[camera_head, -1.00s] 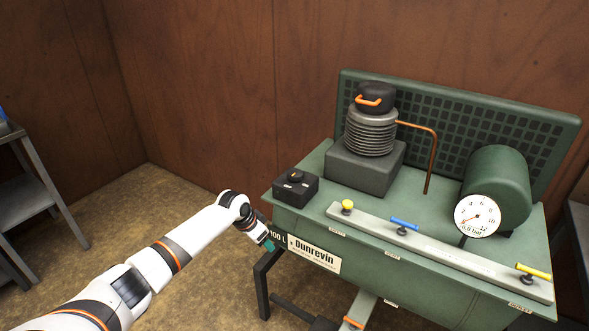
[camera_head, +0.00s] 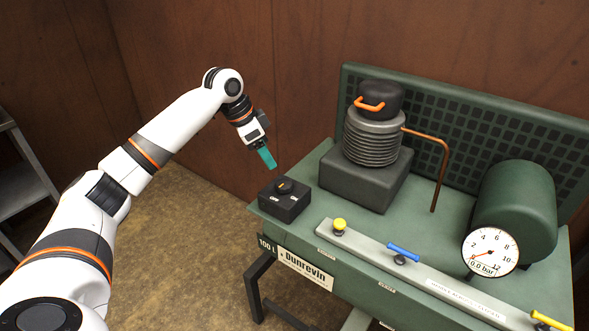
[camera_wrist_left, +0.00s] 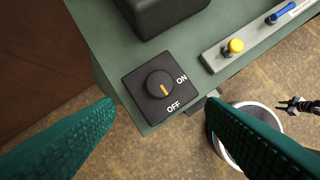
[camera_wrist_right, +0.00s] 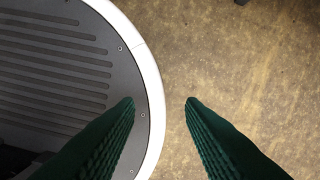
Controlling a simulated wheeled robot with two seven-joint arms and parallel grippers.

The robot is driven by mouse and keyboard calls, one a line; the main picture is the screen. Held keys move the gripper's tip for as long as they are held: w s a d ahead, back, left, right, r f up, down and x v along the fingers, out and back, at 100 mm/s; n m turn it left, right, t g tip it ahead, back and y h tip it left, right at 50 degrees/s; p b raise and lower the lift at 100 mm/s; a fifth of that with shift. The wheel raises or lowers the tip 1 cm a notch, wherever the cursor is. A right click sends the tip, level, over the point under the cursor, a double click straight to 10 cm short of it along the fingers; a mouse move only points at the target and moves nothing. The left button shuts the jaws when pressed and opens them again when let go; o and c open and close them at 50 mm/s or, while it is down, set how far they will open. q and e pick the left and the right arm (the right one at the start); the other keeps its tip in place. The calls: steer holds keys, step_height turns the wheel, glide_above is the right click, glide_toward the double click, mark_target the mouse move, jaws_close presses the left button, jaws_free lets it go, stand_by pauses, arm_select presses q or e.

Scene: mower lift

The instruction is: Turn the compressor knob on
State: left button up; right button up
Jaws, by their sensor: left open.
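The compressor knob (camera_head: 284,186) is a round black dial with an orange pointer on a black box (camera_head: 287,204) at the left corner of the green compressor bench (camera_head: 300,232). In the left wrist view the knob (camera_wrist_left: 160,85) shows between my fingers, with its pointer toward the OFF label; ON is printed at the box's right. My left gripper (camera_head: 266,158) is above the knob, open, empty and apart from it. In its own view its teal fingers (camera_wrist_left: 160,132) are spread wide. My right gripper (camera_wrist_right: 160,104) is open and empty over the floor beside my base.
A dark block with a finned cylinder (camera_head: 372,135) stands right of the knob box. A rail with yellow (camera_head: 339,225) and blue (camera_head: 403,253) valve handles runs along the front. The gauge (camera_head: 490,252) reads 0.0 bar. Air above the knob is clear.

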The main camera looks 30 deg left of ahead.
arm_select(q)
glide_toward(285, 183)
steer(key=shift+d+f+p, duration=0.25)
steer(key=shift+f+p, duration=0.05)
steer(key=shift+f, duration=0.6)
steer(key=x, duration=0.7)
steer(key=shift+w+a+p, duration=0.1)
steer(key=shift+w+p, duration=0.15)
steer(key=shift+p, duration=0.05)
arm_select(e)
steer(key=shift+s+d+r, duration=0.2)
steer(key=shift+s+r, duration=0.2)
steer(key=shift+r, duration=0.15)
